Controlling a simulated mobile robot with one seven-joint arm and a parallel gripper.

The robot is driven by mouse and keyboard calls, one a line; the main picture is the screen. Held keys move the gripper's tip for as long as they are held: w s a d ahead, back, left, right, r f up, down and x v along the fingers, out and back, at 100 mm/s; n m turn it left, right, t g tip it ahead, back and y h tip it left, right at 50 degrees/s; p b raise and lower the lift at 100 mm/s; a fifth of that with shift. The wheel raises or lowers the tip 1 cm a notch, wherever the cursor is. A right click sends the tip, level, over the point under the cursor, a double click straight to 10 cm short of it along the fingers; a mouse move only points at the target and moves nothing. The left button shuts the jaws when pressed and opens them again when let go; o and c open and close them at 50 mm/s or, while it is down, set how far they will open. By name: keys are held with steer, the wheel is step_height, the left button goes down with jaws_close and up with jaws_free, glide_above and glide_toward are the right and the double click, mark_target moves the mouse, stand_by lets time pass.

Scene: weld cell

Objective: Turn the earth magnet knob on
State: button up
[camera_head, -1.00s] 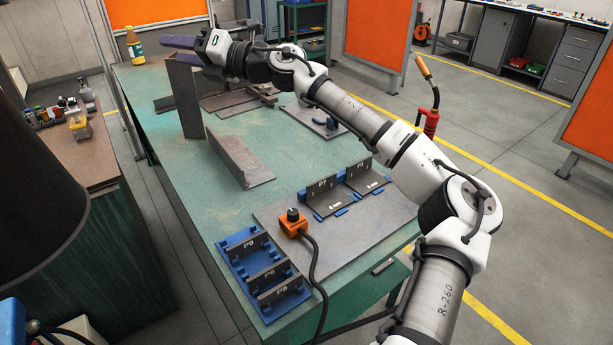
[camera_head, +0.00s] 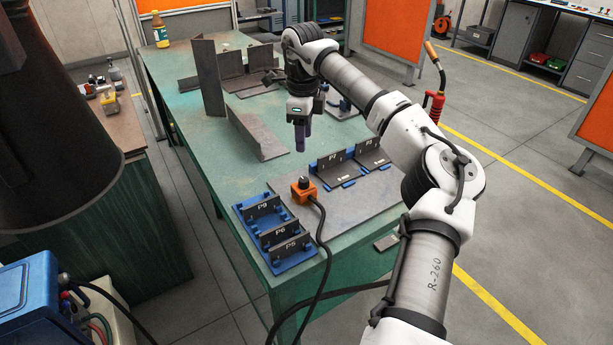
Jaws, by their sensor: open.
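The earth magnet is a small orange block (camera_head: 304,192) with a black knob (camera_head: 304,181) on top. It sits on the grey steel plate (camera_head: 345,205) near the front of the green table, with a black cable running from it. My gripper (camera_head: 301,148) points down above the table, behind the orange block and apart from it. Its purple fingers look empty. The gap between the fingertips is hard to see at this angle. The knob's marking is too small to read.
A blue rack (camera_head: 275,232) with several dark plates stands left of the block. Angle brackets in blue holders (camera_head: 335,168) stand to its right. A long steel angle (camera_head: 256,133) and an upright plate (camera_head: 209,80) lie farther back. A red-handled torch (camera_head: 434,105) stands at the right.

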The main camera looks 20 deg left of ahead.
mark_target(304, 179)
step_height(304, 179, down, 13)
steer(key=shift+r+p, duration=0.15)
steer(key=shift+p, duration=0.95)
steer(key=shift+c, duration=0.5)
steer(key=c, duration=0.9)
